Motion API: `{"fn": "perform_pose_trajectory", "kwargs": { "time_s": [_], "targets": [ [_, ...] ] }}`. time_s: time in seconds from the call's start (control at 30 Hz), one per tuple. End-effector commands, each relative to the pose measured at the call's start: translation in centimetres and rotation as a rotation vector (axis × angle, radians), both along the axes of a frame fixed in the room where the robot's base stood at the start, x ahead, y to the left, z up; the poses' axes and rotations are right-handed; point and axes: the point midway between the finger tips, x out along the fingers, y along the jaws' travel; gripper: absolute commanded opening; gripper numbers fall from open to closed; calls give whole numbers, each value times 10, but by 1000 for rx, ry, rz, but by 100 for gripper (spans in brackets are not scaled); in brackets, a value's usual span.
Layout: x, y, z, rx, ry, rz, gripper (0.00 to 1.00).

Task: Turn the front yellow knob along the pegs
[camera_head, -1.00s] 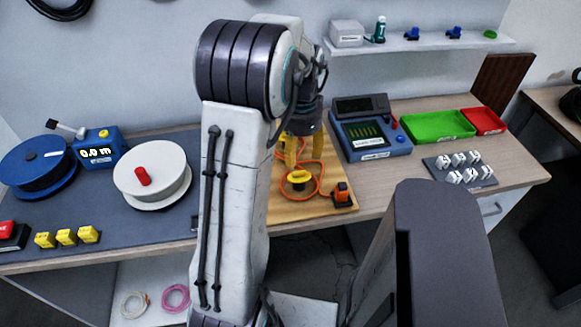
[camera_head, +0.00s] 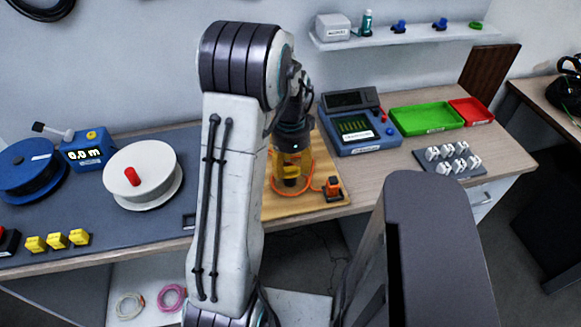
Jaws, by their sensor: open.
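The wooden board (camera_head: 305,203) lies on the bench behind my upper arm, with an orange cord looped on it. The front yellow knob (camera_head: 291,171) is near the middle of the cord loop and mostly covered by my gripper. My gripper (camera_head: 290,178) points down over the knob, its yellow fingers open around or just above it; I cannot tell whether they touch it. The pegs cannot be made out, and my arm hides the board's left part.
An orange-and-black block (camera_head: 333,188) stands at the board's front right corner, close to my gripper. A blue tester (camera_head: 362,130) stands behind to the right. A white spool (camera_head: 150,188) is left of my arm. Bare bench lies right of the board.

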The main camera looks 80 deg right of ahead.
Motion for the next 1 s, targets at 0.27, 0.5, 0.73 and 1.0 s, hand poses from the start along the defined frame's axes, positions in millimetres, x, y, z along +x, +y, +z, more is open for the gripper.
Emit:
{"fn": "perform_pose_trajectory", "kwargs": {
  "time_s": [0.27,0.5,0.73,1.0],
  "targets": [
    [0,0,-11,0,0,1,50],
    [0,0,-11,-1,0,1,53],
    [0,0,-11,-1,0,1,33],
    [0,0,-11,-1,0,1,8]
  ]
}}
